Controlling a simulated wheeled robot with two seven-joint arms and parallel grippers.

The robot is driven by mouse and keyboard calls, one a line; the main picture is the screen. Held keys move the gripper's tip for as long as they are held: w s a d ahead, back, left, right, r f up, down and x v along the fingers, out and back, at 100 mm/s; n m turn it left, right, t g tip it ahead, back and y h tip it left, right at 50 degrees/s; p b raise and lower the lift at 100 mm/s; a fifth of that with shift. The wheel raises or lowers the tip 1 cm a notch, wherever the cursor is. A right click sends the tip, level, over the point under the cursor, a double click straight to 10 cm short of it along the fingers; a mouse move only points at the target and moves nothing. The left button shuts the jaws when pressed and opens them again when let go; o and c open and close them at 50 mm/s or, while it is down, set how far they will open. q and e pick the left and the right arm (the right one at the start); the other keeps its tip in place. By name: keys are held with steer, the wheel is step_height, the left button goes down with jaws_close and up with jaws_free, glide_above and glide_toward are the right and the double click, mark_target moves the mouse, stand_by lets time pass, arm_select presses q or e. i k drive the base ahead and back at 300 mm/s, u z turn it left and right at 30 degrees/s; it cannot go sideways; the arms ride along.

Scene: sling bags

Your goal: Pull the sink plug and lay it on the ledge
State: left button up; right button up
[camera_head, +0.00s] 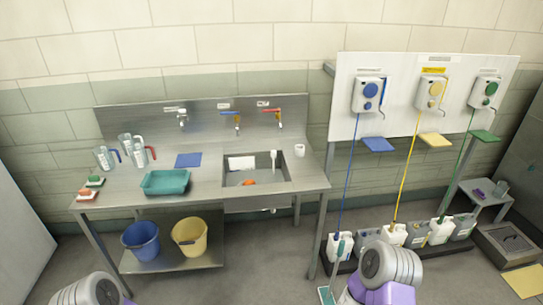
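The steel sink (286,184) is set into the right part of the steel counter. In its basin a small orange item (249,183) lies low near the front. A slim white upright piece (273,159) stands at the basin's right side; I cannot tell whether it is the plug. A white panel (241,163) shows at the basin's back wall. The ledge (215,178) of bare counter lies left of the basin. Parts of my two arms show at the bottom left and bottom right, away from the sink. Neither gripper's fingers show.
A teal tray (165,182), blue cloth (188,160), jugs (104,158) and brushes (88,195) stand on the counter's left. A white cup (299,150) is right of the sink. Taps (237,122) are above it. Buckets (140,241) are below. Jerrycans (339,246) and a mop (338,268) stand right.

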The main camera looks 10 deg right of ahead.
mark_target(307, 173)
steer(key=z, duration=0.15)
steer(key=i, duration=1.8)
steer(key=z, duration=0.2)
